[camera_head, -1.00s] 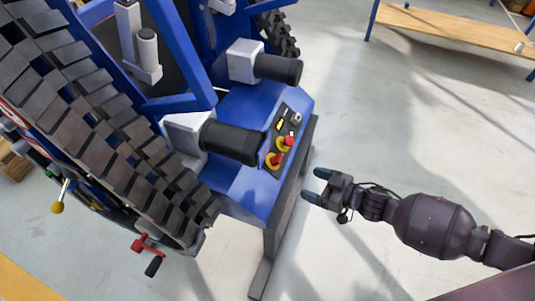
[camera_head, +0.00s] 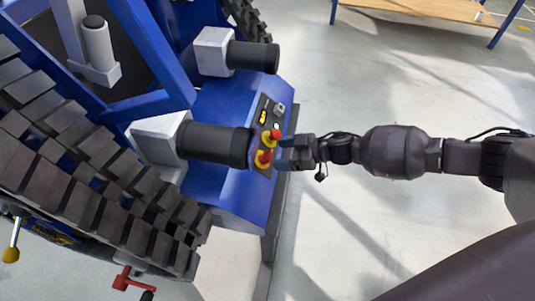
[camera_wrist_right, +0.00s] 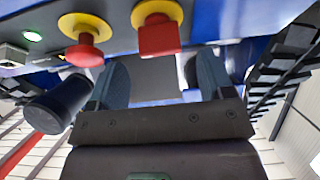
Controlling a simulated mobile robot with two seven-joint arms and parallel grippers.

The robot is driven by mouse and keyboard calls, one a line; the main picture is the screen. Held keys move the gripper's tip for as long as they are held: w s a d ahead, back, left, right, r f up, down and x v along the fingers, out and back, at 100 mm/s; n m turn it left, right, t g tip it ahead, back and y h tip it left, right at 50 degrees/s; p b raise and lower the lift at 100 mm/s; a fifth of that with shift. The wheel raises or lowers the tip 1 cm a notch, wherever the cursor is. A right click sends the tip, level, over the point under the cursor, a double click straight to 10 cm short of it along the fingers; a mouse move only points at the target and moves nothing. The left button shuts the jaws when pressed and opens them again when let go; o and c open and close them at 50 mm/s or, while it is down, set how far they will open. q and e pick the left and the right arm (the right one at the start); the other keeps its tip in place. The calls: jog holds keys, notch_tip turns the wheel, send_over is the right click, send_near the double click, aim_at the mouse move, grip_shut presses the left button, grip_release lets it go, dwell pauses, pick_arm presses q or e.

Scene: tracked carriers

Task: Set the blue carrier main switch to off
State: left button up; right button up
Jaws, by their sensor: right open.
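The blue carrier (camera_head: 222,194) fills the left of the head view, with a control panel on its right end. The panel has two red parts on yellow plates. The blocky red handle, which looks like the main switch (camera_head: 264,156), also shows in the right wrist view (camera_wrist_right: 158,37). Beside it is a round red button (camera_head: 275,134), also in the wrist view (camera_wrist_right: 84,52). I cannot tell the switch's setting. My right gripper (camera_head: 284,152) is open and empty, close to the panel. In the wrist view the handle shows just above the gap between the fingers (camera_wrist_right: 162,80). My left gripper is out of view.
A black cylinder (camera_head: 214,144) on a white block juts close to the panel's left, and a second one (camera_head: 254,57) stands farther back. A green lamp (camera_wrist_right: 33,36) glows beside the round button. A wooden-topped table (camera_head: 430,15) stands far right. The floor between is clear.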

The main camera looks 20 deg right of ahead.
aim_at(269, 154)
jog(key=x, duration=0.3)
jog(key=shift+a+f+b, duration=0.25)
jog(key=shift+f+b, duration=0.1)
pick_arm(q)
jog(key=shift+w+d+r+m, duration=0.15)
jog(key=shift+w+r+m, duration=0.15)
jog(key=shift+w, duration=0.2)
pick_arm(e)
jog(key=shift+w+a, duration=0.35)
jog(key=c, duration=0.9)
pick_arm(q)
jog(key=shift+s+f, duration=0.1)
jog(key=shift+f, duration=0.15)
